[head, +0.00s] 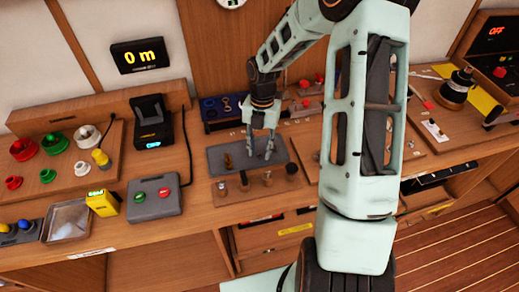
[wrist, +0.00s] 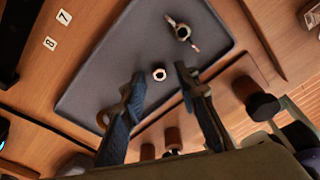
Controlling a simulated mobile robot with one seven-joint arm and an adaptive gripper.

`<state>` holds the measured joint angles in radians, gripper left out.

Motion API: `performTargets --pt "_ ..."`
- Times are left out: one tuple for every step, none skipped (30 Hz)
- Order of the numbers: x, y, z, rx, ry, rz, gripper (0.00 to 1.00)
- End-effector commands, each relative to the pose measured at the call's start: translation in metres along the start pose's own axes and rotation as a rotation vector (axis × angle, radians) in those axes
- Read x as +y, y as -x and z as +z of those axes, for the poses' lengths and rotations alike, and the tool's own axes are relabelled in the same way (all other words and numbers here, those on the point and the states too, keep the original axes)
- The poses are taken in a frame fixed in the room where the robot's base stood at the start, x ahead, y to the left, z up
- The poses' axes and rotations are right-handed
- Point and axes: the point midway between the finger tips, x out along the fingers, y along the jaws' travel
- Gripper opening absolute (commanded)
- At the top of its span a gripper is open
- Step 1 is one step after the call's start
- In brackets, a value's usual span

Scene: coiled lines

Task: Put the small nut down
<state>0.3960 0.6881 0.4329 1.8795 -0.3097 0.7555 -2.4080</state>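A small hex nut (wrist: 159,74) lies on the grey tray (wrist: 105,65) in the wrist view. It shows between my two fingertips, with a gap on each side. My gripper (wrist: 160,78) is open and nothing is held. In the head view my gripper (head: 260,153) points down over the grey tray (head: 220,151). The small nut is too small to make out there. A larger nut with two wings (wrist: 183,32) lies farther up the tray. A brass-coloured ring (wrist: 103,118) is partly hidden behind my left finger.
A wooden block with several pegs (head: 255,187) stands along the tray's front edge. A grey box with red and green buttons (head: 154,196) is to the left. Labels 7 and 8 (wrist: 57,30) are beside the tray.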

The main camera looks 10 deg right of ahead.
Motion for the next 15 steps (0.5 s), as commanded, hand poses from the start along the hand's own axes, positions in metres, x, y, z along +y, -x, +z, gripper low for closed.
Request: performTargets --pt "0.0 0.008 0.002 -0.004 -0.002 0.002 0.28" --pt "0.0 0.013 0.002 -0.006 -0.002 0.003 0.28" --pt "0.0 0.02 0.002 -0.005 -0.003 0.002 0.28" --pt "0.0 0.026 0.002 -0.007 -0.002 0.003 0.28" --pt "0.0 0.033 0.002 -0.007 -0.001 0.003 0.28" --pt "0.0 0.042 0.003 -0.008 -0.001 0.003 0.28" --pt "0.0 0.049 0.002 -0.008 -0.001 0.003 0.28" --pt "0.0 0.056 0.002 -0.007 -0.002 0.003 0.28" --pt "0.0 0.065 0.002 -0.007 -0.002 0.003 0.28" --pt "0.0 0.071 0.002 -0.007 -0.002 0.002 0.28" --pt "0.0 0.077 0.002 -0.007 -0.002 0.003 0.28" --pt "0.0 0.085 0.002 -0.006 -0.001 0.002 0.28" --pt "0.0 0.09 0.002 -0.006 -0.001 0.002 0.28" --pt "0.0 0.094 0.001 -0.005 -0.001 0.002 0.28" --pt "0.0 0.1 0.002 -0.005 -0.001 0.003 0.28"
